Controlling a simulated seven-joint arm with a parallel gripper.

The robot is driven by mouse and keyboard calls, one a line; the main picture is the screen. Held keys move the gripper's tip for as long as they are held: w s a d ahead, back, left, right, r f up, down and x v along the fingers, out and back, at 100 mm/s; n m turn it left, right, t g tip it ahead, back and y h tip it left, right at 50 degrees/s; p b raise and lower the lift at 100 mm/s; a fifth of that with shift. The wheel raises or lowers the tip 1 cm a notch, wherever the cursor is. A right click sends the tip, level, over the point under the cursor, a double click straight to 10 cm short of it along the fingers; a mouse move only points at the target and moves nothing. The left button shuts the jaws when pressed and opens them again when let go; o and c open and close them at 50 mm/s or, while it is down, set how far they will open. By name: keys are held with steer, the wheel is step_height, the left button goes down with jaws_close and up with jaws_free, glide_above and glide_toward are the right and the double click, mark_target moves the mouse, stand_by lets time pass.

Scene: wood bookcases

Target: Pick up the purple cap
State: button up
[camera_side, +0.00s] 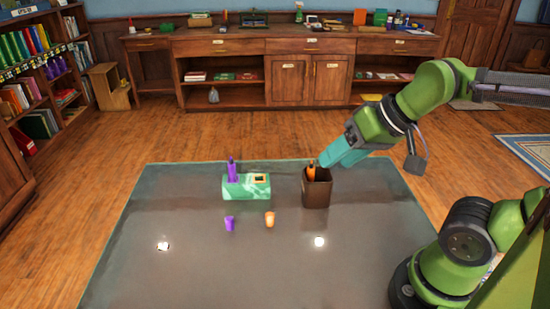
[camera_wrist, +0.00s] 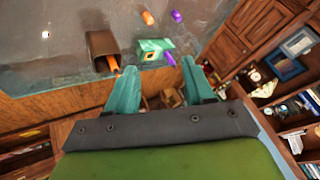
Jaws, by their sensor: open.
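The small purple cap (camera_side: 229,223) stands on the grey table in front of a green marbled holder (camera_side: 234,190); the wrist view shows it at the top (camera_wrist: 176,15). A purple marker (camera_side: 231,171) stands in the holder's left side, and an orange-rimmed square shows on its right. An orange cap (camera_side: 270,219) stands to the right of the purple cap. An orange marker (camera_side: 311,171) is in a brown bin (camera_side: 317,196). My gripper (camera_side: 328,160) is open and empty above the bin's rim, beside the orange marker, apart from the purple cap.
The table (camera_side: 180,260) is clear around the caps and toward the front, apart from two bright spots of light. The bin stands to the right of the holder. Bookcases (camera_side: 40,80) and a long wooden cabinet (camera_side: 290,70) stand beyond the table.

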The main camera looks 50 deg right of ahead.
steer(key=g+h, duration=0.3)
steer(key=g, duration=0.1)
glide_toward(229, 219)
steer(key=shift+m, duration=0.3)
steer(key=x, duration=0.5)
steer(key=shift+s, duration=0.1)
steer(key=shift+x, duration=2.65)
steer(key=shift+r, duration=0.1)
jaws_close()
